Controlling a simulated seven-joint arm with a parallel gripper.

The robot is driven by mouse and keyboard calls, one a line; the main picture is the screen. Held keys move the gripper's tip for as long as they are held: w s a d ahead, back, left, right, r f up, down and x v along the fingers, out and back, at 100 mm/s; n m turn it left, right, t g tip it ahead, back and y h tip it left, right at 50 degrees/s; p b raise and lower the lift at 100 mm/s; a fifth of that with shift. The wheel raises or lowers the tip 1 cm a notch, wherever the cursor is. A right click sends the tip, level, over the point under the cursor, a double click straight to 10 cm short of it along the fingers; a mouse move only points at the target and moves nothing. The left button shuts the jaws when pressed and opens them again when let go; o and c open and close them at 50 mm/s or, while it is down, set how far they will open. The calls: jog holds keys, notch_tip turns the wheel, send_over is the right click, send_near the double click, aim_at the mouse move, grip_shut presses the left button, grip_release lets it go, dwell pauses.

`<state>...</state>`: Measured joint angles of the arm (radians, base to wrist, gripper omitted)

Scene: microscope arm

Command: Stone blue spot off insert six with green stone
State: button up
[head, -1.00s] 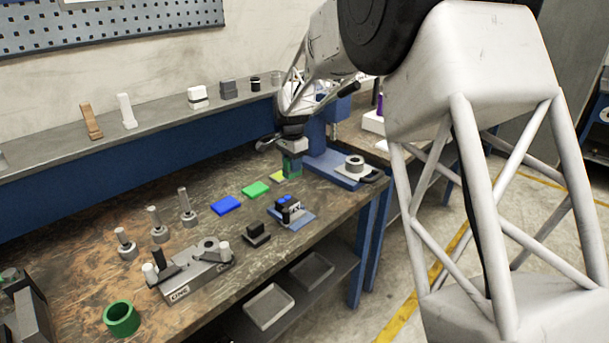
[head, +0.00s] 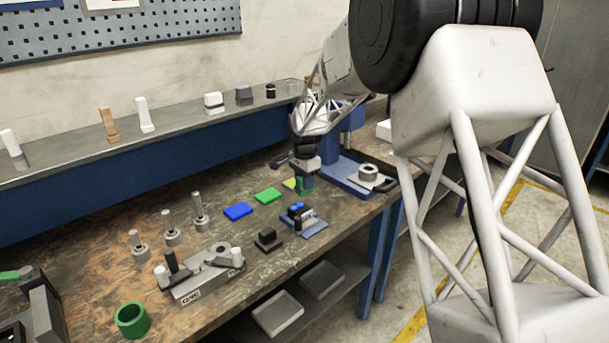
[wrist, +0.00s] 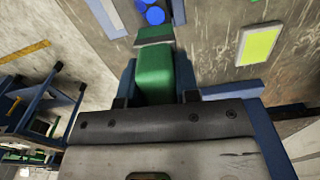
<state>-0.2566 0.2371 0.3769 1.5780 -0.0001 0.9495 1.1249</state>
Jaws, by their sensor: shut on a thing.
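My gripper (head: 304,176) is shut on a green block (head: 306,187), which I take to be the green stone. In the head view a small black and white insert (head: 298,214) with blue on top sits on a blue base, just in front of my gripper. I cannot read a number on it.
Blue (head: 238,211), green (head: 268,195) and yellow-green (wrist: 258,46) tiles lie left of my gripper. A black block (head: 268,239) and a grey fixture (head: 205,272) stand nearer the front edge.

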aim_at(301, 192)
notch_tip(301, 192, down, 4)
jog(key=shift+r, duration=0.2)
jog(key=shift+s+a, duration=0.15)
jog(key=shift+a, duration=0.05)
jog(key=shift+c, duration=0.3)
jog(key=shift+s+a+f, duration=0.2)
jog(key=shift+s+a, duration=0.1)
jog(key=shift+s, duration=0.05)
jog(key=shift+s+a, duration=0.5)
jog(key=shift+c, duration=0.3)
jog(key=shift+s+a+f, duration=0.1)
jog(key=shift+s+a, duration=1.25)
jog(key=shift+w+d, duration=2.35)
jog(key=shift+r, duration=4.15)
